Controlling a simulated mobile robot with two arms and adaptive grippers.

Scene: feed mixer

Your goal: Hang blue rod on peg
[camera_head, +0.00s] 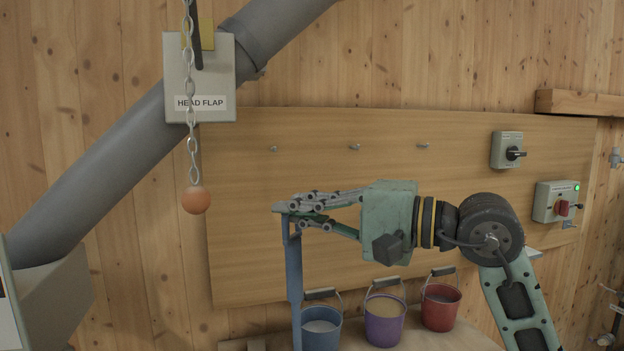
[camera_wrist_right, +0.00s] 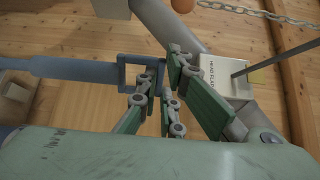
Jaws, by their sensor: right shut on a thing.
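The blue rod (camera_head: 294,285) hangs roughly upright below my right gripper (camera_head: 287,209), which is shut on its top end. In the right wrist view the rod (camera_wrist_right: 80,68) ends in a rectangular loop, with the gripper fingers (camera_wrist_right: 160,75) closed at the loop's near side. Three small metal pegs stick out of the wooden board: a left peg (camera_head: 274,149), a middle peg (camera_head: 353,147) and a right peg (camera_head: 423,146). All three are bare. The rod's top is below the left peg in the picture and apart from it. My left gripper is not in view.
A blue bucket (camera_head: 321,330), a purple bucket (camera_head: 385,322) and a red bucket (camera_head: 440,308) stand on a ledge below the board (camera_head: 240,220). A chain with an orange ball (camera_head: 196,201) hangs at left, before a grey pipe (camera_head: 100,165). Switch boxes (camera_head: 507,150) are at right.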

